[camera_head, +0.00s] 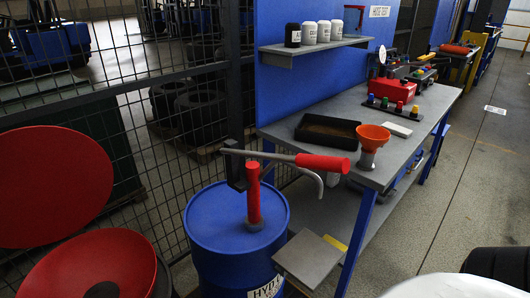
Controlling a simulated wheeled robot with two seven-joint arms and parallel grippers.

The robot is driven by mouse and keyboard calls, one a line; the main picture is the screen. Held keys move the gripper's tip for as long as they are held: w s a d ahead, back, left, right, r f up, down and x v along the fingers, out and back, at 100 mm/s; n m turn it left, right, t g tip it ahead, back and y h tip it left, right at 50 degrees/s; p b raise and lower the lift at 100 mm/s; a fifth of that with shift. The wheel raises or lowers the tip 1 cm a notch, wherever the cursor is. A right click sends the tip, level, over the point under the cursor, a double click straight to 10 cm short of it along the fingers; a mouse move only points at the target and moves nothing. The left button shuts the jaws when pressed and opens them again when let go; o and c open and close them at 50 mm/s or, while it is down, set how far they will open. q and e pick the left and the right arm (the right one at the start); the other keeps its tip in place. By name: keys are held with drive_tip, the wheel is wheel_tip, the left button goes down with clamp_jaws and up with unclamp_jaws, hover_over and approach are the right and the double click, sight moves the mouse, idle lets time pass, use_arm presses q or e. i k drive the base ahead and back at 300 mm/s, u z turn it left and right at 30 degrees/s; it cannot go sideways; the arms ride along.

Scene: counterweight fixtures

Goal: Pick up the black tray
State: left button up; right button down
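The black tray (322,144) lies flat on the grey workbench (275,129), near its closer left end. It is shallow and rectangular, with a brownish inner floor, and I see nothing standing in it. An orange funnel (373,136) stands close to the tray's right side. Neither of my grippers shows in the head view, so I cannot see their state or their distance from the tray.
A blue drum (225,240) with a red-handled pump (322,163) stands before the bench's near end; the handle reaches in front of the tray. A blue panel with a shelf (315,45) rises behind. Red fixtures (393,89) stand farther along. Open floor lies right.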

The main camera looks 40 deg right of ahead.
sight(338, 134)
drive_tip(key=z, duration=2.05)
drive_tip(key=k, duration=0.2)
drive_tip(key=z, duration=0.15)
